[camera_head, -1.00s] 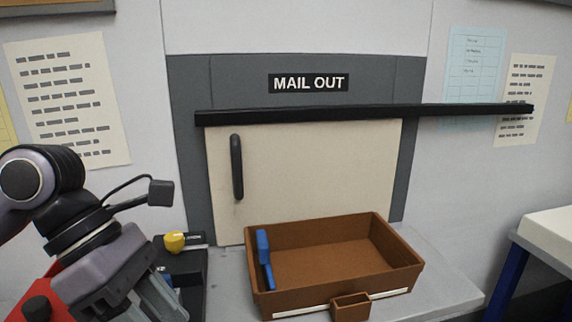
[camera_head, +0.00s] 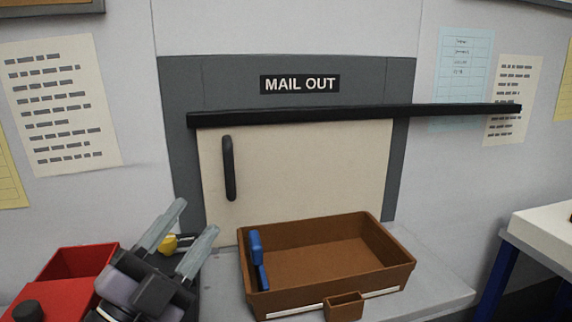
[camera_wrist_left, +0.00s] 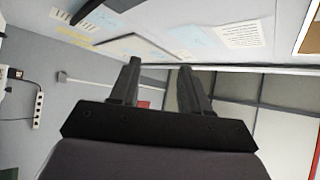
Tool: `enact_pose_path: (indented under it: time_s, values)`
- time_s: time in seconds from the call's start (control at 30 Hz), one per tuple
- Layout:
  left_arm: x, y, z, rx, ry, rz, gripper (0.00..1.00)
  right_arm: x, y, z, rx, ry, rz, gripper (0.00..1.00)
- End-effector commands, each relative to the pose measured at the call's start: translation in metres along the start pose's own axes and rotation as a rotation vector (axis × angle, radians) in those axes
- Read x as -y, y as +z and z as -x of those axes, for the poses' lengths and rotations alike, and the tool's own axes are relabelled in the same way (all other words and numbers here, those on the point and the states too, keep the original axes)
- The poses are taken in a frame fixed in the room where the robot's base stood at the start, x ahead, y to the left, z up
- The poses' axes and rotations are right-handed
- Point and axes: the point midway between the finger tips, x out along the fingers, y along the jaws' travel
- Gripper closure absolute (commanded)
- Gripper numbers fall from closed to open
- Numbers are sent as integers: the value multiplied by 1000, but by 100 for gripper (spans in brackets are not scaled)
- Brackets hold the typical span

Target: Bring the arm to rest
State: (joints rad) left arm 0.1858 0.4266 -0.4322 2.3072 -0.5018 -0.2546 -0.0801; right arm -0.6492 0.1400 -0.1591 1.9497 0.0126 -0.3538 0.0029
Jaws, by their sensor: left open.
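My left gripper (camera_head: 190,238) is at the lower left in the head view, pointing up and to the right. Its two grey fingers are spread apart with nothing between them. In the left wrist view the fingers (camera_wrist_left: 158,85) also stand apart and empty, with wall and ceiling areas beyond them. The gripper is left of the brown tray (camera_head: 402,268) and covers part of a small yellow item (camera_head: 168,244) on a dark block. My right gripper is not in view.
A blue tool (camera_head: 256,250) lies in the tray's left end, on a grey ledge (camera_head: 440,288). Behind it is a cream sliding door (camera_head: 300,170) with a black handle (camera_head: 229,168), shut under a black rail (camera_head: 350,114). A white-topped table (camera_head: 545,235) stands at right.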

Motion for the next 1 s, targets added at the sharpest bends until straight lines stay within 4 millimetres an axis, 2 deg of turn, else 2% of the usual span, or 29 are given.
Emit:
enact_pose_path:
  time_s: [0.03, 0.1, 0.17, 0.2, 0.27, 0.3, 0.4, 0.5, 0.6, 0.8, 0.93, 1.0]
  values:
    - [-10, 24, 13, 130, 19, 78, 53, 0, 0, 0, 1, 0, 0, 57]
    - [-25, 55, 33, 308, 48, 173, 53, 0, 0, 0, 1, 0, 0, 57]
    - [-40, 79, 56, 459, 79, 255, 53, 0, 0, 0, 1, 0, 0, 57]
    - [-51, 94, 73, 562, 102, 307, 53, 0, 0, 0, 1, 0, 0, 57]
    - [-68, 112, 103, 714, 141, 382, 53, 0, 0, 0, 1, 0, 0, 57]
    - [-81, 122, 124, 816, 170, 432, 53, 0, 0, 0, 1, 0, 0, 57]
    - [-109, 136, 181, 1059, 245, 542, 53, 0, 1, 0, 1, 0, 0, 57]
    - [-131, 138, 232, 1258, 316, 630, 53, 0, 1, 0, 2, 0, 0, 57]
    - [-146, 132, 274, 1415, 378, 694, 53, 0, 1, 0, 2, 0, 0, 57]
    - [-166, 110, 342, 1669, 492, 794, 53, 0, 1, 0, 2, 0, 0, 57]
    - [-173, 91, 380, 1816, 563, 848, 53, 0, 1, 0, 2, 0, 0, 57]
    - [-179, 100, 372, 1769, 543, 846, 53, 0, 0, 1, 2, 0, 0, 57]
